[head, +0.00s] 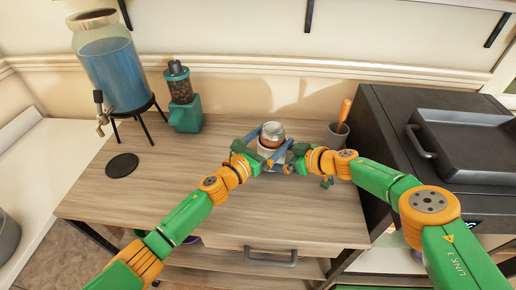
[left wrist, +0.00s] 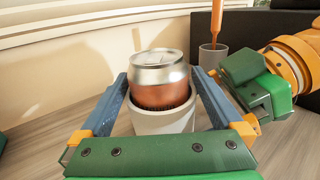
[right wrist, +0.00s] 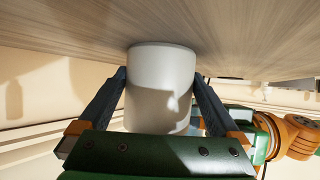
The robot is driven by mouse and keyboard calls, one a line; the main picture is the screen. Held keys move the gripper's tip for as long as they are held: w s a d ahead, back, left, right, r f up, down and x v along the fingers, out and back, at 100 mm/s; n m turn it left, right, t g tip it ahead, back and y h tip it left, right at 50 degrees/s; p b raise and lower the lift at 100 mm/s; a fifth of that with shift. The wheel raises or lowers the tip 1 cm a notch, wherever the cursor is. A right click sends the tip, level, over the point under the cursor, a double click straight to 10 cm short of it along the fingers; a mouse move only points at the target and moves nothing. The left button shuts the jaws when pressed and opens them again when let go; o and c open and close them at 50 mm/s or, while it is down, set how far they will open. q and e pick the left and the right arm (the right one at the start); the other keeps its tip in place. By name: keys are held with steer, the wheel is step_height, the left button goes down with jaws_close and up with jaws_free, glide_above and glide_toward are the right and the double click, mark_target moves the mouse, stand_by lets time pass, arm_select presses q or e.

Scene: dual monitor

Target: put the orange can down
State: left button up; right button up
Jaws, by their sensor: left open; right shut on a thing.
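The orange can (head: 271,134), with a silver top, stands upright inside a whitish cup-like holder (head: 270,153) on the wooden table. In the left wrist view the can (left wrist: 159,82) rises out of the holder (left wrist: 163,123), and its lower part is hidden inside. My left gripper (left wrist: 160,76) is open, with one finger on each side of the can and holder. My right gripper (right wrist: 160,76) is shut on the holder (right wrist: 160,98), from the right. The can does not show in the right wrist view, where the table surface appears at the top.
A blue water dispenser (head: 113,75) on a stand, a green coffee grinder (head: 184,108) and a black coaster (head: 122,165) are at the left. A grey cup (head: 337,136) with an orange-handled tool stands beside a black grill (head: 425,110). The table front (head: 270,222) is clear.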

arm_select(q)
steer(key=v, duration=0.8)
steer(key=shift+s+a, duration=0.15)
steer(key=shift+a, duration=0.05)
arm_select(e)
steer(key=o, duration=0.5)
